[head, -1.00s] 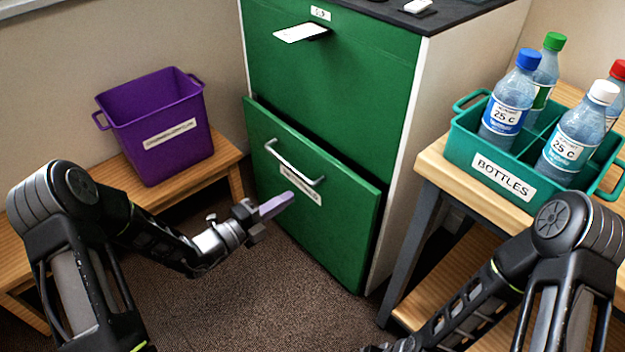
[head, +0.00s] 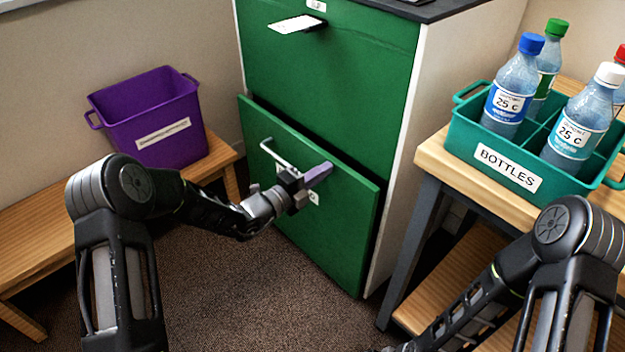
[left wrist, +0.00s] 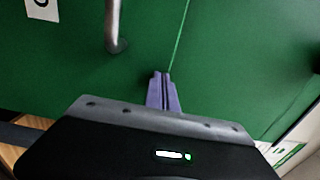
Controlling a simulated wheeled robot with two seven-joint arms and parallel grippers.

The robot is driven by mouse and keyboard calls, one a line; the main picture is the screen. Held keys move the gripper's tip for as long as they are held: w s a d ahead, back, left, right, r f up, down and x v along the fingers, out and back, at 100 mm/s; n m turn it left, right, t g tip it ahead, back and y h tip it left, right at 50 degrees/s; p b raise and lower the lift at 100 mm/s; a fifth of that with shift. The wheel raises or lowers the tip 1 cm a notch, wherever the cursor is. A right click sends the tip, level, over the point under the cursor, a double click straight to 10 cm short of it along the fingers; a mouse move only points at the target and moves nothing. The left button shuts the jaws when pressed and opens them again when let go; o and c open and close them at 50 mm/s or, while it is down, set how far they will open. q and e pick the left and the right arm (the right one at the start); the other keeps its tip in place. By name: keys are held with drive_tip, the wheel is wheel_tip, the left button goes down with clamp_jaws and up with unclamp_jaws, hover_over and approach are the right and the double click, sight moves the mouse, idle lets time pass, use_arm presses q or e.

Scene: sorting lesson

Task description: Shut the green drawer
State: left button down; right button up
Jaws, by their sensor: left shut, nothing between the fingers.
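The green drawer (head: 333,240) is the lower one of a green cabinet and stands out a little from it, tilted in the head view, with a dark gap along its top and right edges. Its silver bar handle (head: 277,157) is partly hidden behind my left gripper (head: 319,174). That gripper is shut and empty, its purple fingers at the drawer front beside the handle. In the left wrist view the shut fingertips (left wrist: 161,76) are at the green front, right of the handle (left wrist: 113,27); I cannot tell if they touch it. My right gripper is out of view.
A purple bin (head: 150,122) stands on a wooden bench at left. A teal crate (head: 560,180) labelled BOTTLES holds several bottles on a wooden table at right. The upper green drawer front (head: 340,75) is above. Carpet is clear below.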

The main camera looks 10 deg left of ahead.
sight(336, 159)
use_arm(q)
drive_tip(key=shift+w, duration=0.1)
drive_tip(key=x, duration=0.4)
drive_tip(key=shift+w+d+p, duration=0.15)
drive_tip(key=shift+d+p, duration=0.05)
drive_tip(key=shift+p, duration=0.1)
drive_tip(key=shift+w+r, duration=0.15)
drive_tip(key=shift+r, duration=0.1)
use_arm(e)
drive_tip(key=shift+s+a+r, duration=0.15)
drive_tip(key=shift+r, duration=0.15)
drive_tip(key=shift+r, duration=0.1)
